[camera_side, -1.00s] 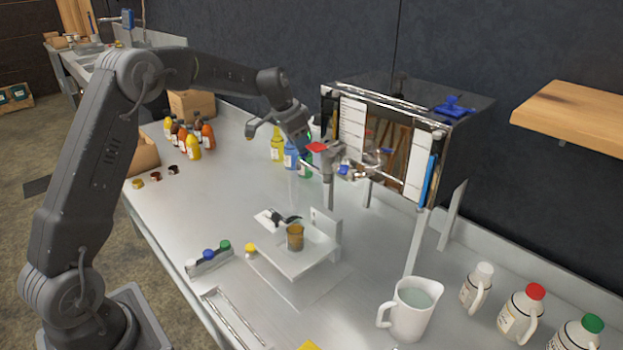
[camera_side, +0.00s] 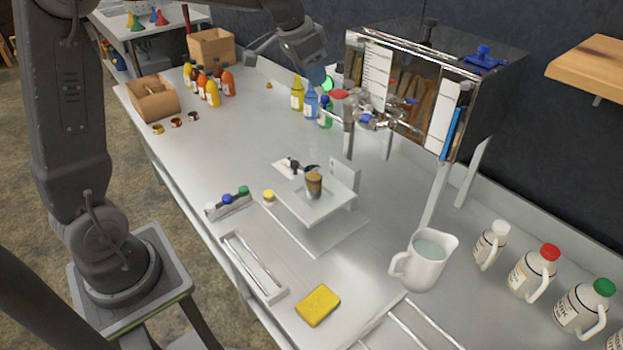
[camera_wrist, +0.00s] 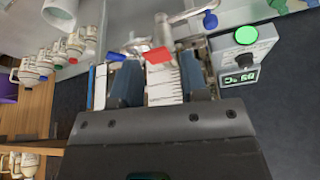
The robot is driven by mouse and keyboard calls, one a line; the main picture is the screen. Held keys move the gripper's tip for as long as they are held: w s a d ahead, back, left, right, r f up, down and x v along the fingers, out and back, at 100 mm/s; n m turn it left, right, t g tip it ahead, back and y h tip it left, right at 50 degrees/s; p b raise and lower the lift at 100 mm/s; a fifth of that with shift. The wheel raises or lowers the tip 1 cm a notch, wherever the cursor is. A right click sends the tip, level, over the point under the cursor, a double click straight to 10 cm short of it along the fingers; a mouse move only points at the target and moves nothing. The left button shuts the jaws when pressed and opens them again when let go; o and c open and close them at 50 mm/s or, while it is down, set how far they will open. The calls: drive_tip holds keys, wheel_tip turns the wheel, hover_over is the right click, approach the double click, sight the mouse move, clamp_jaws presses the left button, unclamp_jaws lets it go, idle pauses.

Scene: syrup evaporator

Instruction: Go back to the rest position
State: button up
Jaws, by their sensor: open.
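My gripper (camera_side: 316,74) hangs in the upper middle of the side view, to the left of the evaporator (camera_side: 420,85) and above the table. In the wrist view my gripper (camera_wrist: 160,82) shows two blue fingers spread apart with nothing held between them. Beyond the fingers are a red valve handle (camera_wrist: 158,55) and a white scale strip (camera_wrist: 165,88); I cannot tell how near they are. In the side view the red handle (camera_side: 340,94) sits on the evaporator's pipework, to the right of and below the gripper. The upper part of my arm is cut off by the picture's top edge.
Yellow, blue and green bottles (camera_side: 311,105) stand below the gripper. A small brown-filled cup (camera_side: 314,184) stands on a raised white platform (camera_side: 325,207). A pitcher (camera_side: 424,262) and white jugs (camera_side: 535,275) are at the right. A sponge (camera_side: 318,305) lies in front. The table's left-middle is clear.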

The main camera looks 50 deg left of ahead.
drive_tip(key=s+d+r+n, duration=0.1)
drive_tip(key=s+d+r, duration=0.1)
drive_tip(key=s+d, duration=0.35)
drive_tip(key=s+d+r, duration=0.1)
drive_tip(key=s+d, duration=0.1)
drive_tip(key=s, duration=0.7)
drive_tip(key=s+d+f, duration=0.1)
drive_tip(key=s+f, duration=0.1)
drive_tip(key=s, duration=0.4)
drive_tip(key=s+d+f+n+t, duration=0.1)
drive_tip(key=s+f, duration=0.1)
drive_tip(key=s, duration=0.4)
drive_tip(key=shift+d+y, duration=0.3)
drive_tip(key=shift+y, duration=0.1)
